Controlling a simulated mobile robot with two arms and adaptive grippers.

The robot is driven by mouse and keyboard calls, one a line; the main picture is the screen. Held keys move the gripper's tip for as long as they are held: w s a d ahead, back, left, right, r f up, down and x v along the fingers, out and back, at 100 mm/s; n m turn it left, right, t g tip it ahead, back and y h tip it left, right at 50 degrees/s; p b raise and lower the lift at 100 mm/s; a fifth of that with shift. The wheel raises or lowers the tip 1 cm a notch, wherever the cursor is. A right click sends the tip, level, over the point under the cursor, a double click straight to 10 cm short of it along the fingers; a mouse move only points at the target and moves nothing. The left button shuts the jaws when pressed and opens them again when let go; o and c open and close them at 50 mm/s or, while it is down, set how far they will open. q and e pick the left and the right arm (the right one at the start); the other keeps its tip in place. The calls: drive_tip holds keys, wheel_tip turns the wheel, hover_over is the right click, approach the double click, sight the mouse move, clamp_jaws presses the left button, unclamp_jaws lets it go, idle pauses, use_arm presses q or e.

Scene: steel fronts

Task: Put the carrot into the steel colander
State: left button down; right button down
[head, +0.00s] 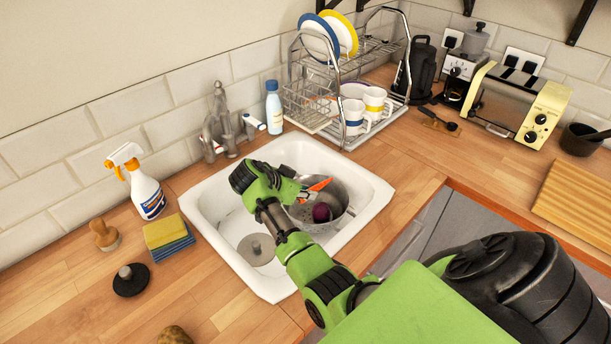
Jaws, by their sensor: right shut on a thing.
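The steel colander (341,196) stands in the right part of the white sink. A purple round thing (322,212), perhaps an onion, lies in it. My right gripper (306,192) is over the colander, partly hidden behind my wrist. It is shut on the orange carrot (320,184), whose end shows above the colander's bowl. I cannot tell whether the carrot touches the colander. My left gripper is not in view.
The white sink (372,190) has a round stopper (257,248) in its left part. A spray bottle (147,186), sponges (168,238) and a brush (104,234) stand left of it. A dish rack (300,108) stands behind; a toaster (515,100) is at the back right.

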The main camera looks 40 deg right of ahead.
wheel_tip(320, 180, down, 4)
drive_tip(key=shift+r+b, duration=0.15)
drive_tip(key=shift+b, duration=1.1)
drive_tip(key=shift+f+b, duration=0.5)
drive_tip(key=shift+f, duration=0.2)
drive_tip(key=c, duration=1.8)
unclamp_jaws()
wheel_tip(320, 180, up, 7)
drive_tip(key=p, duration=0.6)
drive_tip(key=shift+r, duration=0.2)
drive_tip(key=shift+f, duration=0.1)
